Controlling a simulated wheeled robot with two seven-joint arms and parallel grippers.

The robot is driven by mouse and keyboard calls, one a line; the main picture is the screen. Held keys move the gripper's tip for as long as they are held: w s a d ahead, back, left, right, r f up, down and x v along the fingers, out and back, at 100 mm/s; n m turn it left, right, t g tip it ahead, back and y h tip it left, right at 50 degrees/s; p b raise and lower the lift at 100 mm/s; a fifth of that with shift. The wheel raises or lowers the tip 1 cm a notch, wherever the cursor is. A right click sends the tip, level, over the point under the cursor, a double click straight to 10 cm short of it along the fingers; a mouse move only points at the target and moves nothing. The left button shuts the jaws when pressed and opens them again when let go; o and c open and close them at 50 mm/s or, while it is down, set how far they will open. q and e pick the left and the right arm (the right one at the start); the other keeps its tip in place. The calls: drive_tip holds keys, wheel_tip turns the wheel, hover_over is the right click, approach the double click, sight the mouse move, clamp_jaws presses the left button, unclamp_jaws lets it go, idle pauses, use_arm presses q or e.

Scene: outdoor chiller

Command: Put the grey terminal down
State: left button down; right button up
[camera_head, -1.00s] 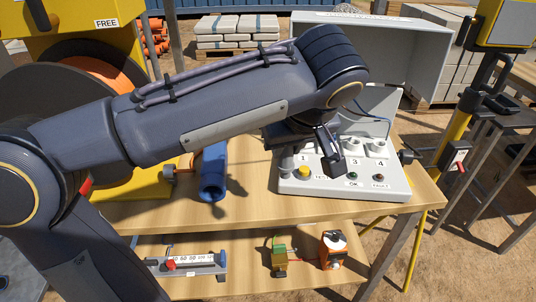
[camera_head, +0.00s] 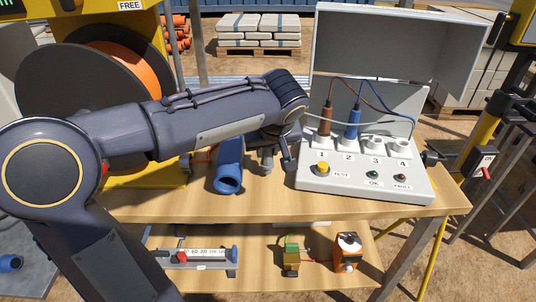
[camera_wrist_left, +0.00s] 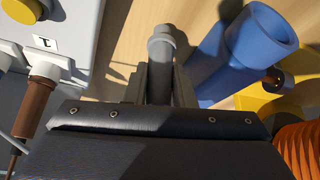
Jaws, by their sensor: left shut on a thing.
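My left gripper (camera_head: 278,158) is above the wooden table (camera_head: 300,206), between the blue tube and the test box. It is shut on the grey terminal (camera_head: 267,160), a slim cylinder pointing down. In the left wrist view the grey terminal (camera_wrist_left: 160,48) sticks out between the fingers with its rounded end toward the tabletop. I cannot tell whether it touches the wood. The grey test box (camera_head: 370,184) stands open just to the right. A brown plug (camera_head: 325,122) is at socket 1 and a blue plug (camera_head: 352,124) at socket 2. My right gripper is out of view.
The blue tube (camera_head: 229,178) lies close to the left of the gripper. A cable reel (camera_head: 85,80) stands further left. The lower shelf holds a scale gauge (camera_head: 200,257) and an orange device (camera_head: 347,252). The table front below the gripper is bare.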

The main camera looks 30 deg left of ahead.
use_arm(q)
drive_tip(key=shift+f, duration=0.65)
drive_tip(key=shift+f, duration=0.15)
drive_tip(key=c, duration=1.2)
unclamp_jaws()
